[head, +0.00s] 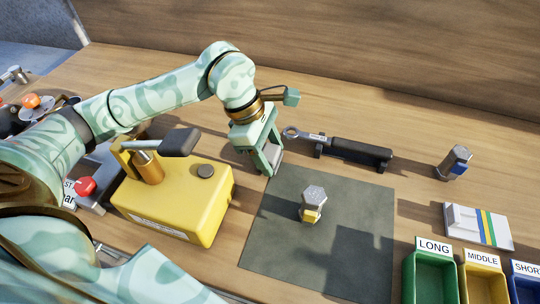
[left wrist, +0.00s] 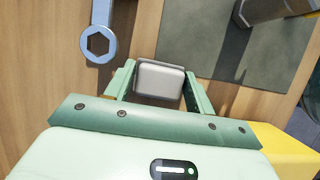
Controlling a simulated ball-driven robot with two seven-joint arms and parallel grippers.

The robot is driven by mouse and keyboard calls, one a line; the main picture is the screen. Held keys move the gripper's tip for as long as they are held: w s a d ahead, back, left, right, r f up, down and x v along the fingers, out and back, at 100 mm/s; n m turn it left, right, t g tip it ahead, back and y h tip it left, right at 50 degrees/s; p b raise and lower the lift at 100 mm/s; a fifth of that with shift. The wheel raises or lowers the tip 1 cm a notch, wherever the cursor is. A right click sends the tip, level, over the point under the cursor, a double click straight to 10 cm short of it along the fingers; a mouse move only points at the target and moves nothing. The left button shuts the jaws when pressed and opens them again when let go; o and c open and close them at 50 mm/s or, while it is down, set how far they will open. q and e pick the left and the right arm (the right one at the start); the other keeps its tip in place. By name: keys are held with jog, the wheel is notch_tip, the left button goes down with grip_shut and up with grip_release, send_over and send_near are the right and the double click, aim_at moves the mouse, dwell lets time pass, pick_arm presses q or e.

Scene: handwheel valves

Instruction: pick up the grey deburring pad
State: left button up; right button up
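The grey deburring pad (left wrist: 160,80) is a small light grey block with rounded edges. In the left wrist view it sits between the two fingers of my left gripper (left wrist: 158,84). In the head view the pad (head: 271,156) is partly hidden by the green fingers of my left gripper (head: 266,158), which points down beside the dark mat's back left corner. The fingers stand apart with the pad between them. I cannot tell whether they press on it. My right gripper is not in view.
A yellow box with a black-handled lever (head: 190,205) stands close left of the gripper. A black-handled ring wrench (head: 350,150) lies to the right on supports. A hex-headed piece (head: 313,198) stands on the dark mat (head: 275,240). Labelled bins (head: 430,275) are at front right.

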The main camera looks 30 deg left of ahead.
aim_at(278, 154)
pick_arm(q)
jog(key=shift+c, duration=1.3)
